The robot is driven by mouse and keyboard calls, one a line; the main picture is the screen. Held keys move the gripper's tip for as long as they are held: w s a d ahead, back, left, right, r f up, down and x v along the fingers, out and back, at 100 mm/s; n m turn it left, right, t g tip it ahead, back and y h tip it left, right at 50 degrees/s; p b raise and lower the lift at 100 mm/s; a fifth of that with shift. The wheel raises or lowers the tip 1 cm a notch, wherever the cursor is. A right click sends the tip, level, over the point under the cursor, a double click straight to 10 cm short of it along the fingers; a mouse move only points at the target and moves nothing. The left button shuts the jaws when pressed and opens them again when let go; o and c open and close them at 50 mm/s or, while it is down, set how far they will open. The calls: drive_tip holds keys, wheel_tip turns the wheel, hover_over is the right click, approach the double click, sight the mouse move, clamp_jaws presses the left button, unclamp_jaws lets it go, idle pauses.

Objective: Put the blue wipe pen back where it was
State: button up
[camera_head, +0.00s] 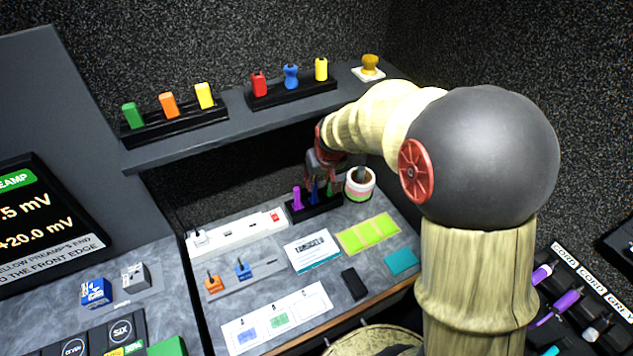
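A small black rack (322,209) stands on the grey desk below the shelf. A purple pen (297,198) stands upright at its left end. A dark blue pen (314,193), which looks like the blue wipe pen, is upright beside it, at the rack's middle. A green pen (331,188) is at its right. My gripper (318,184) reaches down over the rack, its fingers around or just behind the blue pen. The fingers are small and dark here, so I cannot tell whether they grip it. I cannot tell whether the blue pen's foot is seated.
A white power strip (238,232) lies to the left. The shelf (228,117) above holds coloured blocks in black racks. A card (312,251) and yellow notes (368,234) lie in front.

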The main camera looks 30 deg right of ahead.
drive_tip(key=s+a+r, duration=0.7)
drive_tip(key=s+r, duration=0.3)
drive_tip(key=r, duration=0.2)
drive_tip(key=s+a+r+n, duration=0.1)
drive_tip(key=s+a+r, duration=0.1)
drive_tip(key=s, duration=0.6)
drive_tip(key=s+a+r+t, duration=0.1)
drive_tip(key=s+a+r, duration=0.1)
drive_tip(key=s, duration=0.6)
drive_tip(key=shift+s+a+r+n+y, duration=0.15)
drive_tip(key=shift+a+r+n+y, duration=0.15)
drive_tip(key=shift+r+n, duration=0.15)
drive_tip(key=shift+r, duration=0.1)
